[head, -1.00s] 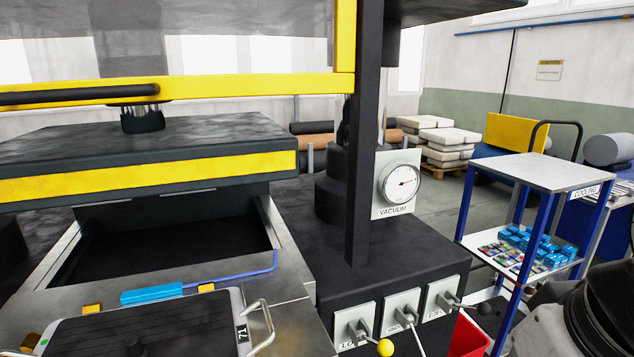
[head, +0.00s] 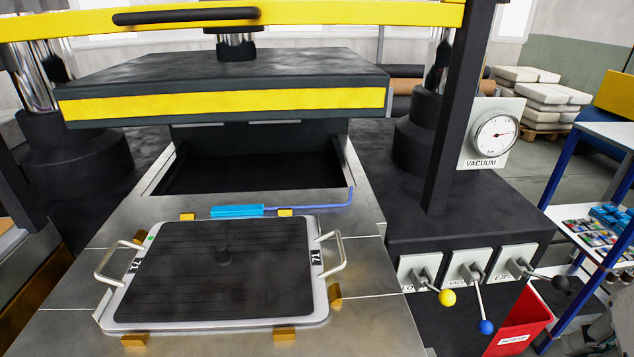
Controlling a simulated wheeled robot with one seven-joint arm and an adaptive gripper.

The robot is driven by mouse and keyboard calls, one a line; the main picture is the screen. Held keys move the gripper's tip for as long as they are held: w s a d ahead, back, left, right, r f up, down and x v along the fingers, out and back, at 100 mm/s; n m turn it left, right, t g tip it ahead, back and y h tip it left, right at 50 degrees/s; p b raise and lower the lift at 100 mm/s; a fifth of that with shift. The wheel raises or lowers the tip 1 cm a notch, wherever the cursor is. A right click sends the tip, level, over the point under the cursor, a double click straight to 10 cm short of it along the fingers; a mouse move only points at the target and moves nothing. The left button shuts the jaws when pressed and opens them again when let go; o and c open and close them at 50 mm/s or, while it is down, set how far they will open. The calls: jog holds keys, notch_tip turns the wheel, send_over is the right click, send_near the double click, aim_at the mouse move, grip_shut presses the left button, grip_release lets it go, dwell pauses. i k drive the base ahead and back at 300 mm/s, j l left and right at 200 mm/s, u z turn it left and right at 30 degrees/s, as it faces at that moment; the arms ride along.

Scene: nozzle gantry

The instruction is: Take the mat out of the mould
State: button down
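The mould (head: 313,300) is a silver tray with a bail handle on its left and right ends and a "71" label on each side. It lies on the steel table in front of the press. The black ribbed mat (head: 180,285) lies flat inside the mould's rim, with a small round knob standing at its middle.
The press's upper platen (head: 230,100) is raised behind the mould. A blue tool (head: 238,211) lies behind the mould. Brass blocks (head: 285,333) surround it. Levers (head: 447,297), a vacuum gauge (head: 494,134), a red bin (head: 520,320) and a shelf cart (head: 590,150) stand right.

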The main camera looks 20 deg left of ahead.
aim_at(255, 268)
jog(key=k+u, duration=0.15)
jog(key=u, duration=1)
jog(key=i+l+u, duration=0.1)
jog(key=i, duration=0.2)
